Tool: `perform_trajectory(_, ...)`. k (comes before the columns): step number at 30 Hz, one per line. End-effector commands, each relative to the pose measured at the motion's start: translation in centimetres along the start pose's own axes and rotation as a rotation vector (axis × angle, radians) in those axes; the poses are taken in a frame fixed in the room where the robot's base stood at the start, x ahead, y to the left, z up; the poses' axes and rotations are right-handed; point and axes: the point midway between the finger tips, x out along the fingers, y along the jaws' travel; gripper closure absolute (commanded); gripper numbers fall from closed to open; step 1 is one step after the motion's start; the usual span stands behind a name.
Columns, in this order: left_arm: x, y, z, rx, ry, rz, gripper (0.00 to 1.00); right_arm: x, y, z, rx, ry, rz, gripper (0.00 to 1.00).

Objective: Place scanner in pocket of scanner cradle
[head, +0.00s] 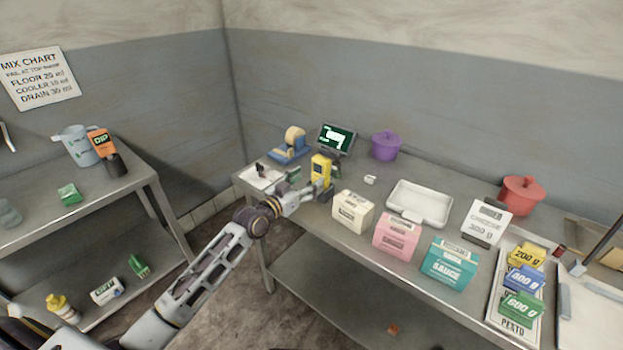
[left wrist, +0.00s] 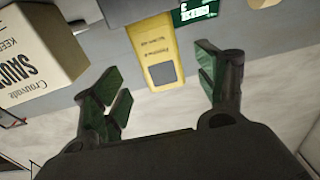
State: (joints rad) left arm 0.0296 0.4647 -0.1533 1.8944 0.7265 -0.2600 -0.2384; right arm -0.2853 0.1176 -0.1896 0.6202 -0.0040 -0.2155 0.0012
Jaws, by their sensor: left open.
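My left gripper (head: 305,188) is open beside the scanner. In the left wrist view the scanner (left wrist: 161,55) lies between and beyond the two green-padded fingertips, with a gap on each side. A grey block (left wrist: 138,10) shows at its upper end. Whether the scanner sits in the pocket cannot be told, as the pocket is hidden. My right gripper is not in view.
A cream box (head: 353,211) stands close right of the scanner. A small screen (head: 336,139) and a blue tape dispenser (head: 288,151) stand behind. A white tray (head: 420,204), pink box (head: 396,236) and teal box (head: 449,262) fill the table further right.

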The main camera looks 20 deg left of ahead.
Motion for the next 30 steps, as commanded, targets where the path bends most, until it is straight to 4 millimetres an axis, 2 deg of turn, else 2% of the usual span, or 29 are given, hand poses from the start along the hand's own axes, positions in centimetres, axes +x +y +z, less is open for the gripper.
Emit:
perform_trajectory(7, -2.1, 0.1, 0.0, 0.001, -0.001, 0.001, 0.28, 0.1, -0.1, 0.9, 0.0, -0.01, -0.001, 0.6)
perform_trajectory(16, -4.1, 0.0, 0.0, 0.001, 0.0, 0.0, 0.28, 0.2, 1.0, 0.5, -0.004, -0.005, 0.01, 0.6)
perform_trajectory(24, -4.8, 0.1, 0.0, 0.001, 0.0, 0.001, 0.28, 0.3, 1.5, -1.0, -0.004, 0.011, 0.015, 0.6)
perform_trajectory(30, -4.8, 0.1, 0.0, 0.001, 0.0, 0.001, 0.28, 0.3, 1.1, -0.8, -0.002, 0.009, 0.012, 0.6)
